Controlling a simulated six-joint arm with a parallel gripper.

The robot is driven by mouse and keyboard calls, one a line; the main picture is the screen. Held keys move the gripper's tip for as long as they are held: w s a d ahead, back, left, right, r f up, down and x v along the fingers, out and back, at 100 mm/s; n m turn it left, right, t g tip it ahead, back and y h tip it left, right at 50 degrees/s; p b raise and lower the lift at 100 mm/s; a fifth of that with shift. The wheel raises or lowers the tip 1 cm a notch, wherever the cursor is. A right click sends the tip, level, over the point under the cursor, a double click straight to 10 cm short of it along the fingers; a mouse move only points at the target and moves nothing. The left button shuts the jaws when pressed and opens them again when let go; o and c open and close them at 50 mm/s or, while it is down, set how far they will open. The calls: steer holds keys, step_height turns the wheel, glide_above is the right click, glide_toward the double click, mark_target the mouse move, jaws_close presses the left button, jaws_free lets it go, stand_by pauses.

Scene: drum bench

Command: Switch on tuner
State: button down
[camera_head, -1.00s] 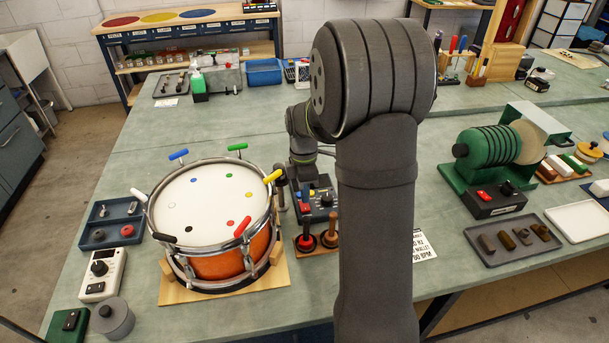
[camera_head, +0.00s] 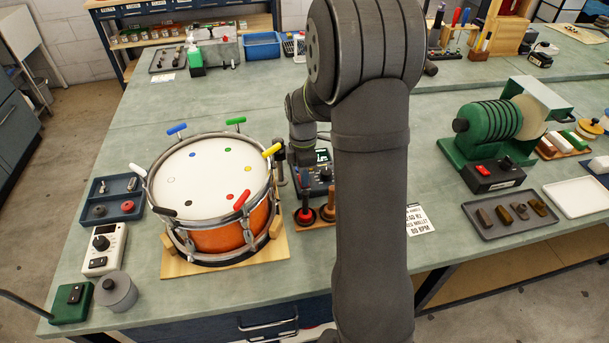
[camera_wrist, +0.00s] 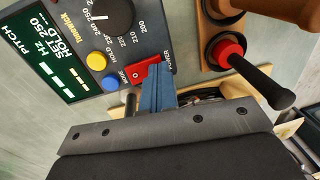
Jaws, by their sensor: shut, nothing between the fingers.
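The tuner (camera_wrist: 72,45) fills the upper left of the wrist view, and it shows behind my arm in the head view (camera_head: 324,172). Its dark screen (camera_wrist: 40,52) is lit with green and pale text, including a reading of 250. It has a black dial (camera_wrist: 108,14), a yellow button (camera_wrist: 96,61), a blue button (camera_wrist: 110,84) and a red power switch (camera_wrist: 141,77). My gripper (camera_wrist: 157,80) is shut and empty, with its blue-grey fingertips at the red switch. Whether they press on it or only hover over it, I cannot tell.
Mallets with red (camera_wrist: 226,52) and brown heads stand in a wooden holder beside the tuner. The drum (camera_head: 215,190) on its wooden base stands to the left. A grey tray (camera_head: 510,215) and a green machine (camera_head: 490,125) are on the right.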

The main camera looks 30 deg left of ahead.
steer(key=shift+w+a+r, duration=0.2)
steer(key=shift+w+a, duration=0.3)
steer(key=shift+r, duration=0.1)
step_height(320, 180, up, 14)
steer(key=s+d, duration=0.1)
stand_by(0.4)
steer(key=shift+s+d+f, duration=0.1)
steer(key=shift+f, duration=0.15)
steer(key=f, duration=0.8)
steer(key=shift+w+a+f, duration=0.3)
steer(key=shift+w+a, duration=0.05)
steer(key=shift+w, duration=0.05)
step_height(320, 180, up, 6)
steer(key=shift+w+a, duration=0.25)
